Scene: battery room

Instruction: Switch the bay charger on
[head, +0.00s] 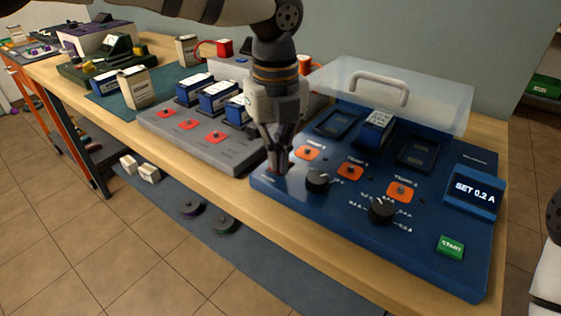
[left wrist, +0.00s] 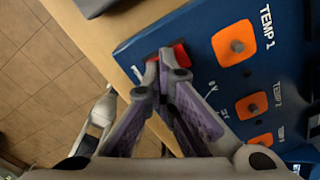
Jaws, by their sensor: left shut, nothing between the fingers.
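The blue bay charger (head: 335,215) stands on the right of the bench with its clear lid (head: 400,95) raised. Its lit display (head: 474,191) reads "SET 0.2 A". A blue-and-white battery (head: 376,128) sits in its middle bay; the bays on either side look empty. My left gripper (head: 279,172) points down at the charger's left front corner, shut and empty. In the left wrist view, the fingertips (left wrist: 165,65) are at a red switch (left wrist: 181,53) and partly cover it. I cannot tell whether they touch it or which way it is set. My right gripper is out of view.
Two black knobs, orange temperature spots and a green START button (head: 450,247) are on the charger panel. A grey tray (head: 180,145) with several batteries stands close on the left. The bench's front edge (head: 215,178) is near; floor lies beyond.

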